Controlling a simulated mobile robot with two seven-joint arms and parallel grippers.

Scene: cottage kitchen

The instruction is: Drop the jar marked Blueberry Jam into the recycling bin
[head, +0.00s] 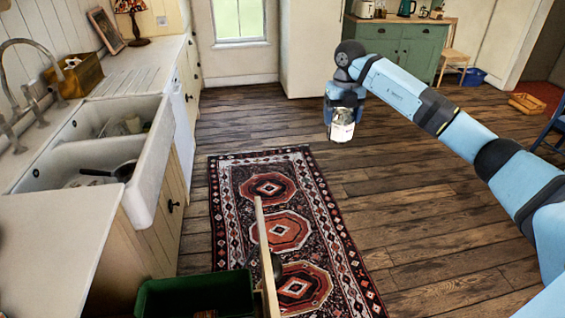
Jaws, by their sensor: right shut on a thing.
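My right arm comes in from the right, and its gripper (343,112) points down over the wooden floor beyond the rug. It is shut on a small, shiny, pale jar (342,131), which hangs below it. The jar's label is too small to read, and the fingers are hard to make out. A green open-topped bin (197,289) stands at the bottom edge, left of the rug's near end, well apart from the jar; its lower part is cut off. No recycling mark shows on it. My left gripper is out of view.
A pale wooden board or pole (264,250) rises beside the green bin. A counter with a double sink (155,160) runs along the left. A patterned rug (228,200) covers the middle floor. A green cabinet (405,50) and blue tub (473,77) stand at the back.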

